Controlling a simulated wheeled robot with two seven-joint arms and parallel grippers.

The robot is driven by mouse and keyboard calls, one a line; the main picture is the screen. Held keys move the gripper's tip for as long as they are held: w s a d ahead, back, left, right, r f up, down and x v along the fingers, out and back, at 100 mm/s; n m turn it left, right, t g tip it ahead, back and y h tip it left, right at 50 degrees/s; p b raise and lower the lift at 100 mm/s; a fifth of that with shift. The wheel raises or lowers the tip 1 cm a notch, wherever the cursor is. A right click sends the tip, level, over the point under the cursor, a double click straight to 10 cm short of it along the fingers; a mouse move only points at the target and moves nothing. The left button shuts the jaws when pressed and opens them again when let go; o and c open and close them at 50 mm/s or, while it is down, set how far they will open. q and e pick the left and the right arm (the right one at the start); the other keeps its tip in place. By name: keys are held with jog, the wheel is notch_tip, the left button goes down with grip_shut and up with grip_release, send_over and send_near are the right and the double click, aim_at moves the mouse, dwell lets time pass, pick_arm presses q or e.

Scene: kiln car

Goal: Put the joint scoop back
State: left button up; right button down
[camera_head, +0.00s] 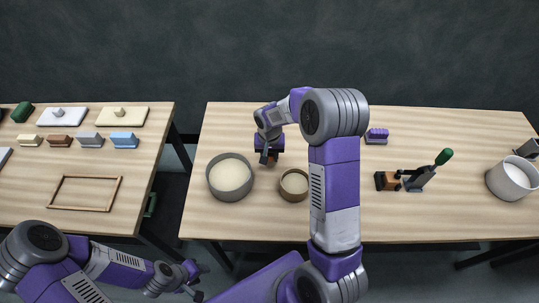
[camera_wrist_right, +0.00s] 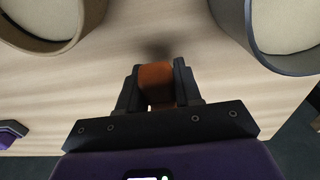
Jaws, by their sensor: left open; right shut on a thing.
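My right gripper (camera_head: 268,158) is over the back left of the middle table, between and behind two bowls. In the right wrist view (camera_wrist_right: 158,88) it is shut on an orange-brown piece, which looks like the handle of the joint scoop (camera_wrist_right: 156,80). The rest of the scoop is hidden, and I cannot tell how far it is above the table. A dark shadow lies on the wood just beyond it. My left gripper (camera_head: 192,284) is open and empty, low in front of the tables.
A grey bowl (camera_head: 229,194) and a smaller brown bowl (camera_head: 294,198) hold pale material. A purple block (camera_head: 376,138), an orange-brown block (camera_head: 386,181), a green-handled tool (camera_head: 424,177) and a white bucket (camera_head: 510,186) stand further right. The left table (camera_head: 145,170) carries boards, blocks and a wooden frame.

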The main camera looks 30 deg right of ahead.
jog(key=shift+f+b, duration=0.45)
jog(key=shift+f, duration=0.15)
dwell(0.6)
jog(key=c, duration=0.7)
grip_release()
jog(key=shift+r, duration=0.2)
jog(key=shift+s+a+r+p, duration=0.1)
jog(key=shift+s+r+p, duration=0.05)
jog(key=shift+r+p, duration=3.25)
jog(key=shift+r+b, duration=0.45)
jog(key=shift+b, duration=0.1)
jog(key=shift+s+a+r+p, duration=0.1)
jog(key=shift+r+p, duration=0.15)
jog(key=shift+r, duration=1.65)
jog(key=shift+s+r+p, duration=0.1)
jog(key=shift+r+p, duration=0.15)
jog(key=shift+r, duration=1.6)
